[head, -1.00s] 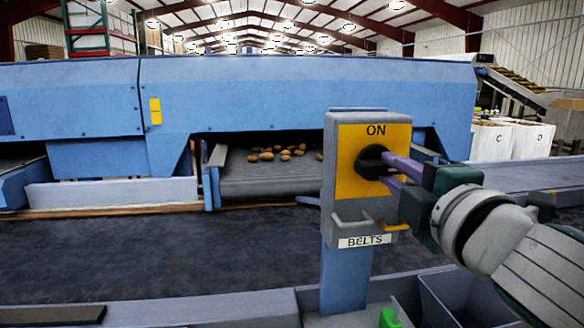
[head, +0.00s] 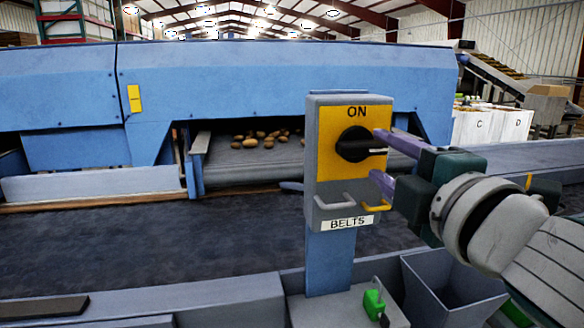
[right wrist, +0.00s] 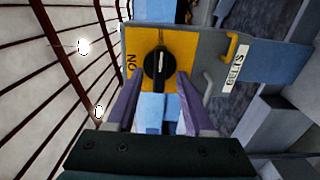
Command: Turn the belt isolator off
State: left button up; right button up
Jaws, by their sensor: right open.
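The belt isolator is a grey box (head: 312,170) with a yellow plate (head: 336,117) marked ON at the top and a BELTS label below. Its black rotary knob (head: 354,144) has its grip bar lying horizontally, across from the ON mark; the knob also shows in the right wrist view (right wrist: 152,76). My right gripper (head: 377,157) is open, its purple fingers pointing at the knob from the right, with the tips just short of it and nothing between them. In the right wrist view the fingers (right wrist: 161,84) straddle the knob's line. My left gripper is out of view.
Grey and yellow hasp loops (head: 352,203) stick out below the knob. A green padlock (head: 373,302) sits on the ledge under the post, beside an open grey bin (head: 452,290). A dark belt (head: 150,245) and the blue grader (head: 280,80) with potatoes lie behind.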

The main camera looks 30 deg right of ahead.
jog(key=b+v, duration=0.1)
jog(key=v, duration=0.6)
jog(key=shift+s, duration=0.1)
